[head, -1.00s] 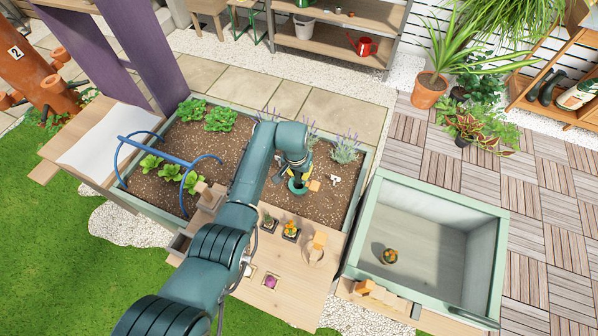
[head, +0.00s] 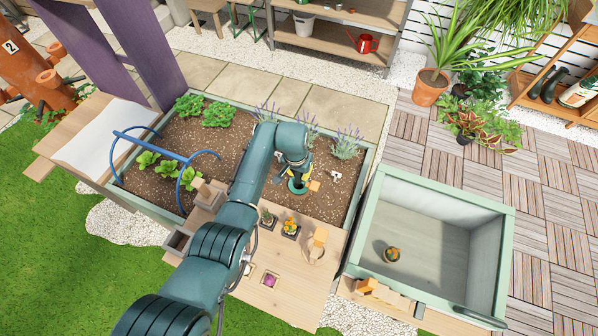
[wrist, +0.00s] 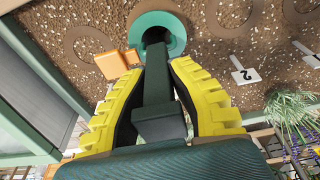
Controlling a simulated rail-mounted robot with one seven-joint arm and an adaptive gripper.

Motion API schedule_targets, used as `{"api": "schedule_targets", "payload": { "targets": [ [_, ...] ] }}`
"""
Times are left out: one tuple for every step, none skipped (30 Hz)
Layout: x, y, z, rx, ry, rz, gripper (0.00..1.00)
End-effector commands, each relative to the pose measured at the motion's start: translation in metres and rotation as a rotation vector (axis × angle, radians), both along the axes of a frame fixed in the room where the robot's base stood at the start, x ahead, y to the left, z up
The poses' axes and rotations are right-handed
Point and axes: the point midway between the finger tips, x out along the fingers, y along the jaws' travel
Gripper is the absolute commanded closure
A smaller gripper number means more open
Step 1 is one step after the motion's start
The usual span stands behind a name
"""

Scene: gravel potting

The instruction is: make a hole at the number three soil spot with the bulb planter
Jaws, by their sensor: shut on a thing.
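My gripper (wrist: 158,100) has yellow-padded fingers and is shut on the dark handle of the bulb planter (wrist: 155,75). The planter's round green plate (wrist: 172,25) is at the soil, between a brown ring (wrist: 86,42) on the left and another ring (wrist: 236,10) on the right in the wrist view. A white marker (wrist: 245,74) reading 2 stands by the right ring. The number of the spot under the plate is hidden. In the head view, my gripper (head: 297,172) holds the planter over the bed's right half. I cannot tell how deep the tip is.
The planter bed (head: 362,180) also holds lettuces (head: 218,114), lavender (head: 346,142) and a blue hoop frame (head: 150,142). Small potted cacti (head: 290,228) stand on the wooden bench in front. A pale green bin (head: 430,230) stands to the right.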

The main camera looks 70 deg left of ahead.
Motion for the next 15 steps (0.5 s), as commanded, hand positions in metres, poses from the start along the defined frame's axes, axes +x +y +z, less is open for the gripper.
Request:
{"api": "schedule_targets", "payload": {
  "targets": [
    [0.0,0.0,-0.004,-0.001,0.001,0.0,1.0],
    [0.0,0.0,-0.005,-0.001,0.001,0.0,1.0],
    [0.0,0.0,-0.006,-0.001,0.001,0.0,1.0],
    [0.0,0.0,-0.007,-0.001,0.001,0.0,1.0],
    [0.0,0.0,-0.008,-0.001,0.001,0.0,1.0],
    [0.0,0.0,-0.009,-0.001,0.001,0.0,1.0],
    [0.0,0.0,-0.01,-0.001,0.001,0.0,1.0],
    [0.0,0.0,-0.011,-0.001,0.001,0.0,1.0],
    [0.0,0.0,-0.012,-0.001,0.001,0.0,1.0],
    [0.0,0.0,-0.013,-0.001,0.001,0.0,1.0],
    [0.0,0.0,-0.014,-0.001,0.001,0.0,1.0],
    [0.0,0.0,-0.015,-0.001,0.001,0.0,1.0],
    [0.0,0.0,-0.016,-0.001,0.001,0.0,1.0],
    [0.0,0.0,-0.017,-0.001,0.001,0.0,1.0],
    [0.0,-0.001,-0.018,-0.001,0.001,0.0,1.0]
  ]
}}
